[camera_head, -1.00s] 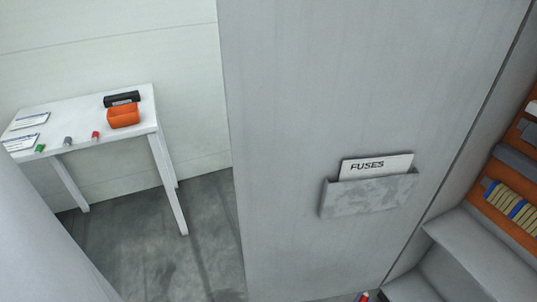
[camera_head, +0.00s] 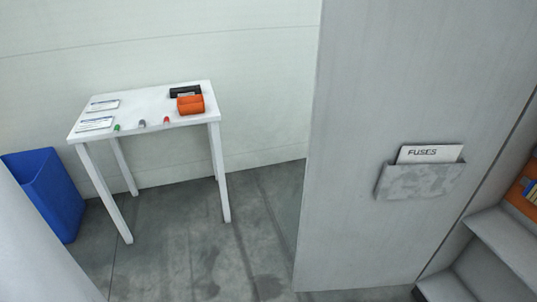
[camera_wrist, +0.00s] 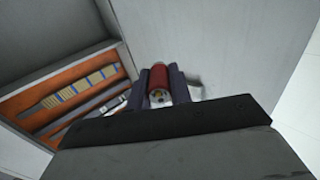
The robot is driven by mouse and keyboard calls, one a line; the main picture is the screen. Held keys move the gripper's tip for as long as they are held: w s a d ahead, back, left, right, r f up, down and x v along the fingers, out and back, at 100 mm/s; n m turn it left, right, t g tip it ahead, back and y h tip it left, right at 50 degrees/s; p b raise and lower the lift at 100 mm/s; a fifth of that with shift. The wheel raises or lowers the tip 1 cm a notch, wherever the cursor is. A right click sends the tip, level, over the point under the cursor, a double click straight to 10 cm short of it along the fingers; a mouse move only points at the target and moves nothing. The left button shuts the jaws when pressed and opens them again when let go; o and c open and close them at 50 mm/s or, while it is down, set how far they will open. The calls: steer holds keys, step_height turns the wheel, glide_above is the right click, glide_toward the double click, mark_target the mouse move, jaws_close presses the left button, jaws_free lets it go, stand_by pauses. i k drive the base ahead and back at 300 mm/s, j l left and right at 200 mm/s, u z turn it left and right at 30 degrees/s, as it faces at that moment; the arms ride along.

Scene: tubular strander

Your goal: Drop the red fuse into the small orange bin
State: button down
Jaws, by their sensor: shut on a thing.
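In the wrist view my gripper (camera_wrist: 159,92) is shut on a red fuse (camera_wrist: 159,78), a small cylinder with a pale metal end, held between the two dark fingers. The small orange bin (camera_head: 191,104) stands at the right end of a white table in the head view, well away from the cabinet. Another small red piece (camera_head: 166,120) lies on the table's front edge, left of the bin. My gripper is not visible in the head view.
The white table (camera_head: 150,107) also holds a black device (camera_head: 185,91), a grey piece (camera_head: 142,123), a green piece (camera_head: 117,127) and papers. A blue bin (camera_head: 48,195) stands left. A grey cabinet (camera_head: 350,110) with a FUSES pocket (camera_head: 420,181) fills the right. Floor between is clear.

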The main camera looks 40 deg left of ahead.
mark_target(187, 112)
steer(key=u, duration=2.2)
steer(key=l, duration=2.45)
steer(key=i+j+z, duration=0.4)
steer(key=j, duration=0.25)
steer(key=i+j+z, duration=0.2)
steer(key=j, duration=0.15)
steer(key=i+j+z, duration=0.2)
steer(key=j, duration=0.2)
